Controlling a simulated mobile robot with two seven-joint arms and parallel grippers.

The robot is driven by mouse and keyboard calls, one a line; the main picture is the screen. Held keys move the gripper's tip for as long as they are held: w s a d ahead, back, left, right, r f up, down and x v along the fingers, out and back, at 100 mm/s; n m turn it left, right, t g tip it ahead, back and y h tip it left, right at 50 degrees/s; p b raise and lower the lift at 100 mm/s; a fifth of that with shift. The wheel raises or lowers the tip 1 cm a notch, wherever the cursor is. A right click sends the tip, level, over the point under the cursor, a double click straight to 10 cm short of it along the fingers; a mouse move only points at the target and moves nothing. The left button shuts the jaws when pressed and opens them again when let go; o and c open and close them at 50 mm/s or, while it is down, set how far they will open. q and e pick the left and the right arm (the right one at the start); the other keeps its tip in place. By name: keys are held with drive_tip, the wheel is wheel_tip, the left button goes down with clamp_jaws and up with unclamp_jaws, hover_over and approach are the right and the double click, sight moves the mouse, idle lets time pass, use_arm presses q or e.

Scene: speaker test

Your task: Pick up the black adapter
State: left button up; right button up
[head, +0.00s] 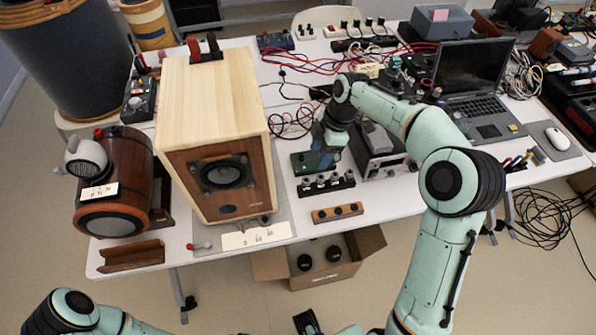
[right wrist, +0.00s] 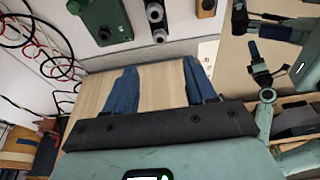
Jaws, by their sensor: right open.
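Several small dark connectors with pale tops, which look like the adapters, stand in a row on a black rack (head: 326,189) near the table's front edge. I cannot tell which one is the black adapter. Part of the row also shows in the right wrist view (right wrist: 156,22). My right gripper (head: 322,158) is just behind the rack, over a green box (head: 303,162). In the right wrist view its blue fingers (right wrist: 160,82) are apart with nothing between them. A dark gripper end, apparently my left (head: 307,322), shows at the bottom edge; its jaws are unclear.
A pale wooden speaker (head: 215,90) stands left of the rack, and a grey instrument (head: 378,150) right of it. A wooden strip (head: 338,213) lies in front. Red and black cables (head: 300,62) lie behind. An open cardboard box (head: 345,268) sits on the floor below.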

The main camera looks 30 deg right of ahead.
hover_over(308, 180)
drive_tip(key=s+d, duration=0.1)
wheel_tip(308, 180, down, 7)
drive_tip(key=shift+r+b, duration=0.1)
drive_tip(key=shift+b, duration=0.2)
drive_tip(key=shift+w+x, duration=0.2)
drive_tip(key=shift+x, duration=1.3)
drive_tip(key=shift+w+x, duration=0.2)
drive_tip(key=shift+x, duration=1.3)
drive_tip(key=shift+d, duration=0.25)
clamp_jaws()
